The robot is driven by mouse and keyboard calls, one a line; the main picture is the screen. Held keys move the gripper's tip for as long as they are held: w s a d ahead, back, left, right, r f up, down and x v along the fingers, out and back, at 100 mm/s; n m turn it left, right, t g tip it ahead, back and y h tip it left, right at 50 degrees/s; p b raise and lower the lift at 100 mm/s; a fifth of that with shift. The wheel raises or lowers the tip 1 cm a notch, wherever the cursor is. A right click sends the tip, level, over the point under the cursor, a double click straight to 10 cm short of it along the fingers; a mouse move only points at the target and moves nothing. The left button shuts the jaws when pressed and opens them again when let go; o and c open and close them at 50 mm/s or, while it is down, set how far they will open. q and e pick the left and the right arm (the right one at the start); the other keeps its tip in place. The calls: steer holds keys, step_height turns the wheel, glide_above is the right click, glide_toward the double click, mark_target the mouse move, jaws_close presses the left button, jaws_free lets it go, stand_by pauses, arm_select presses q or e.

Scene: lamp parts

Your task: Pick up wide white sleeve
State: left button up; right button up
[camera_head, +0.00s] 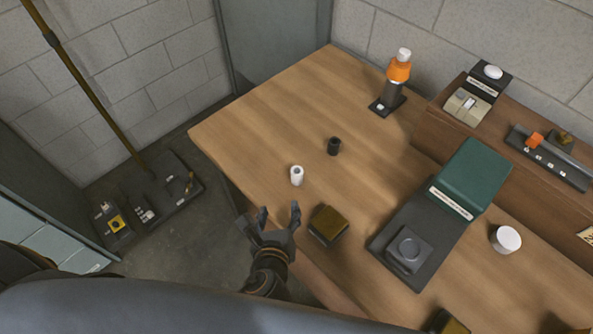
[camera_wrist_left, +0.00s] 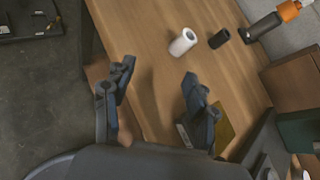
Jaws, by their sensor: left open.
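A white sleeve (camera_head: 297,176) with a dark hole in its top stands upright on the wooden table near its left edge. It also shows in the left wrist view (camera_wrist_left: 183,42), beyond the fingertips. A wider white cylinder (camera_head: 506,240) stands at the right of the table; I cannot tell whether it is hollow. My left gripper (camera_head: 279,211) is open and empty at the table's near left edge, just short of the white sleeve and apart from it. Its spread fingers also show in the left wrist view (camera_wrist_left: 158,72).
A black sleeve (camera_head: 334,146) stands behind the white one. A dark block with a gold top (camera_head: 328,225) lies right of my left gripper. A dark tray with a green part (camera_head: 468,180) lies further right. An orange and black bottle-like assembly (camera_head: 397,78) stands at the back.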

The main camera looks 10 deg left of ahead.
mark_target(296, 175)
arm_select(q)
steer(key=d+r+m, duration=0.1)
steer(key=d+r+m+t, duration=0.1)
steer(key=m, duration=0.1)
steer(key=shift+w, duration=0.35)
steer(key=shift+w+d+r+m+h, duration=0.15)
steer(key=shift+w+d+m+h, duration=0.05)
steer(key=shift+m+h, duration=0.1)
steer(key=x, duration=0.8)
steer(key=shift+r+p, duration=0.15)
steer(key=shift+p, duration=0.25)
steer(key=shift+p+x, duration=0.35)
steer(key=shift+x, duration=2.4)
steer(key=shift+d+r, duration=0.15)
steer(key=shift+c, duration=0.8)
steer(key=c, duration=1)
arm_select(e)
steer(key=shift+w+d+r, duration=0.35)
steer(key=shift+w+r, duration=0.3)
steer(key=shift+r, duration=0.15)
